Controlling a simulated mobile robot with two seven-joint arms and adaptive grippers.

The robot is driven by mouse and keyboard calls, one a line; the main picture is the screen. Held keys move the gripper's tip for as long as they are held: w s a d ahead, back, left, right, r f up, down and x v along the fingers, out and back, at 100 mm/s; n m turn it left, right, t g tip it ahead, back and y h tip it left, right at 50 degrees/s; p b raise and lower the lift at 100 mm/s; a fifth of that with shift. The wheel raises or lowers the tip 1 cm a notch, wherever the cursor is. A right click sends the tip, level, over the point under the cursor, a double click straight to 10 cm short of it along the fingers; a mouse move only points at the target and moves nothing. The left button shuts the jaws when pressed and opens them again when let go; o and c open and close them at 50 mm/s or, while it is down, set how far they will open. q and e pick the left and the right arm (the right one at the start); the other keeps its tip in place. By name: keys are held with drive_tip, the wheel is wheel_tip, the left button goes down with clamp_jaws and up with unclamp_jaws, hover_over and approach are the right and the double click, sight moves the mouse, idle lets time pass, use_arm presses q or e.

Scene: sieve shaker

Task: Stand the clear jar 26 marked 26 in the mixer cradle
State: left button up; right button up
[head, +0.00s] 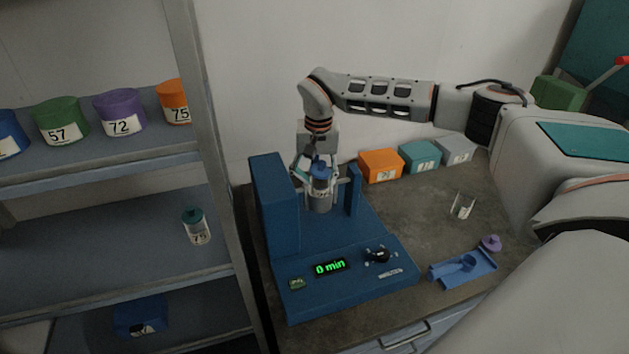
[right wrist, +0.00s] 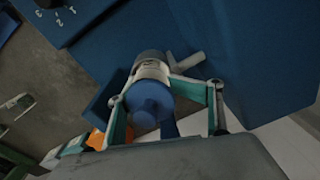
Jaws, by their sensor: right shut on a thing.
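A small clear jar with a blue lid (head: 320,184) is held upright over the blue mixer (head: 340,270), between its tall left block and its short right post. My right gripper (head: 318,178) is shut on it from behind. The right wrist view shows the blue lid (right wrist: 150,102) and the pale label band between the gripper's teal fingers (right wrist: 160,84). The number on the label is too small to read. A grey cylindrical part shows just under the label; I cannot tell whether the jar rests in the cradle. My left gripper is not in view.
The mixer's display (head: 330,267) reads 0 min, with a dark knob (head: 380,255) beside it. Orange (head: 380,166), teal (head: 420,156) and grey boxes stand along the wall. A blue tray (head: 463,268) lies at right. A shelf at left holds a teal-lidded jar (head: 196,228).

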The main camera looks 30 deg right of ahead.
sight(322, 192)
drive_tip(key=s+f, duration=0.1)
drive_tip(key=s+d+f, duration=0.1)
drive_tip(key=f, duration=0.1)
drive_tip(key=shift+g, duration=0.4)
drive_tip(key=o, duration=2.2)
drive_tip(key=shift+w, duration=0.15)
drive_tip(key=shift+w+r, duration=0.2)
drive_tip(key=shift+r, duration=0.3)
drive_tip(key=shift+t, duration=0.3)
drive_tip(key=r, duration=0.8)
drive_tip(key=w+r, duration=0.1)
drive_tip(key=r, duration=0.3)
drive_tip(key=shift+a+r, duration=0.3)
drive_tip(key=shift+a, duration=0.1)
drive_tip(key=shift+s+r, duration=0.2)
drive_tip(key=shift+r, duration=0.25)
drive_tip(key=shift+w+a, duration=0.1)
drive_tip(key=shift+w, duration=0.05)
